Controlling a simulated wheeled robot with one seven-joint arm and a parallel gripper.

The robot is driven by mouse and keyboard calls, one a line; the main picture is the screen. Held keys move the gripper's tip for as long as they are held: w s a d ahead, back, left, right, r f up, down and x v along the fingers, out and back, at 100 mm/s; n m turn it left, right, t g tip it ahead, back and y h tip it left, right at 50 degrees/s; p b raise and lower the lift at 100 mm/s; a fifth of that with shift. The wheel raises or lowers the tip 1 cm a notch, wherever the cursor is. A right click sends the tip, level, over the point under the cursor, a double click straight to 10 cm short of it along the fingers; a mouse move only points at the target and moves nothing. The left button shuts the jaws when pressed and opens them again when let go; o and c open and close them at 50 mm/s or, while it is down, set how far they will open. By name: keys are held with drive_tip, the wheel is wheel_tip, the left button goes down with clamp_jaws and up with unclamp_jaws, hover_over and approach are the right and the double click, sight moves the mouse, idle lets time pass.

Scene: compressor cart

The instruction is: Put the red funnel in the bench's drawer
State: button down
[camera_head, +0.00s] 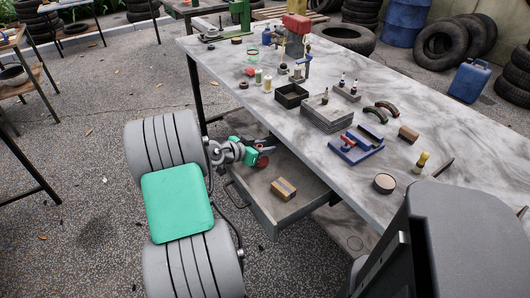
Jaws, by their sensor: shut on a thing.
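The bench (425,130) has a drawer (262,221) pulled open below its top edge. My gripper (256,153) is at the back left of the open drawer, just under the bench top's edge. It is shut on a small red thing that looks like the red funnel (262,163). The funnel is partly hidden by the gripper, and its full shape is hard to make out. I cannot tell whether it touches the drawer floor or hangs above it.
A small brown and yellow box (284,189) lies in the drawer, with bare floor around it. The bench top overhangs the drawer's back. A grey block stack (327,115), a blue tool (356,146) and a round tin (384,183) stand on top.

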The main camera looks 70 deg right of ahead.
drive_tip(key=shift+f, duration=0.8)
drive_tip(key=shift+f, duration=0.25)
drive_tip(key=c, duration=1.1)
unclamp_jaws()
drive_tip(key=shift+r, duration=0.15)
drive_tip(key=shift+o, duration=0.2)
drive_tip(key=shift+w+a+r, duration=0.1)
drive_tip(key=shift+a+r, duration=0.05)
drive_tip(key=shift+r, duration=0.05)
drive_tip(key=v, duration=1.1)
drive_tip(key=shift+a+p, duration=0.35)
drive_tip(key=shift+p, duration=0.05)
drive_tip(key=shift+w, duration=0.15)
